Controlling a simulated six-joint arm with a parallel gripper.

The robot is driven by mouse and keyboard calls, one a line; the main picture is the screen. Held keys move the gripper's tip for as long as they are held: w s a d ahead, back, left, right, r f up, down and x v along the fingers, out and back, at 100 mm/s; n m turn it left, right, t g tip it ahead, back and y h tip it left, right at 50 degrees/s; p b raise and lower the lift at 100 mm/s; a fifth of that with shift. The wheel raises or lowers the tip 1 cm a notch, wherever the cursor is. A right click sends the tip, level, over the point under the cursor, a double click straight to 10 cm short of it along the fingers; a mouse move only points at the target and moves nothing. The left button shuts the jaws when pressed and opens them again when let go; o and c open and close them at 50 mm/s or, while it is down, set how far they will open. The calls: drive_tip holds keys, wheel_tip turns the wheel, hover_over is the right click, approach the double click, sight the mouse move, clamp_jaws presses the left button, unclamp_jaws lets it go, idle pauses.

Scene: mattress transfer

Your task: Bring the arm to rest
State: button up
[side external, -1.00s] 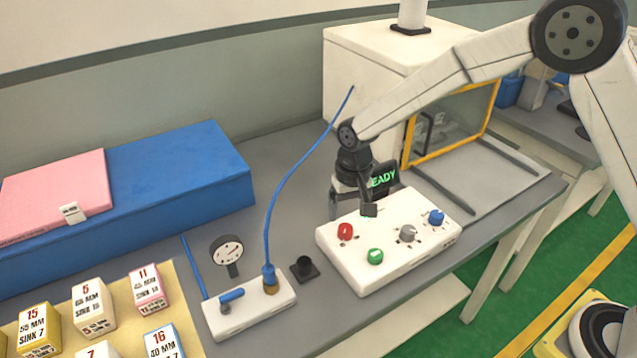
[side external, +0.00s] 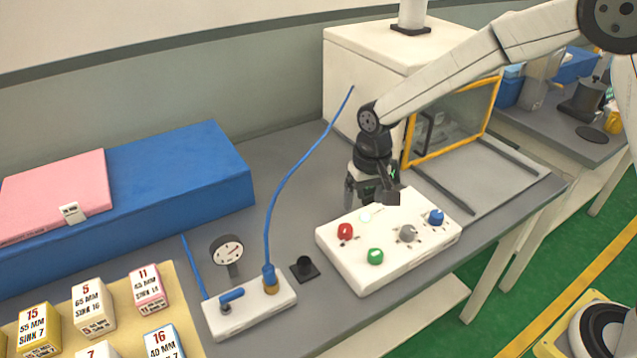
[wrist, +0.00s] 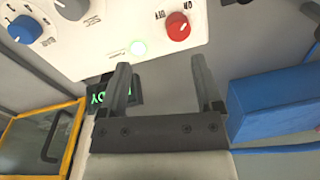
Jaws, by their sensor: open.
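My gripper (side external: 372,195) is open and empty, above the back edge of the white control box (side external: 350,268). The box carries a red knob (side external: 345,231), a green knob (side external: 375,256), a grey knob (side external: 407,233) and a blue knob (side external: 436,216). In the wrist view my gripper's (wrist: 162,85) two fingers stand apart with nothing between them. A dark display with green letters (wrist: 108,97) is partly hidden behind one finger.
A white machine with a yellow-framed door (side external: 455,120) stands behind my arm. A white block with a blue hose (side external: 290,185) and a gauge (side external: 228,249) stand to the left. A blue mattress (side external: 190,165) bears a pink pad (side external: 55,190). Several labelled blocks lie front left.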

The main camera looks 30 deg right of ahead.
drive_tip(key=s+d+r+n+t, duration=0.1)
drive_tip(key=s+d, duration=0.4)
drive_tip(key=s, duration=0.3)
drive_tip(key=s+d+n+t, duration=0.1)
drive_tip(key=s+d, duration=0.4)
drive_tip(key=s, duration=0.3)
drive_tip(key=shift+s+d+r, duration=0.2)
drive_tip(key=shift+s+r, duration=0.1)
drive_tip(key=shift+r, duration=0.05)
drive_tip(key=shift+w, duration=0.15)
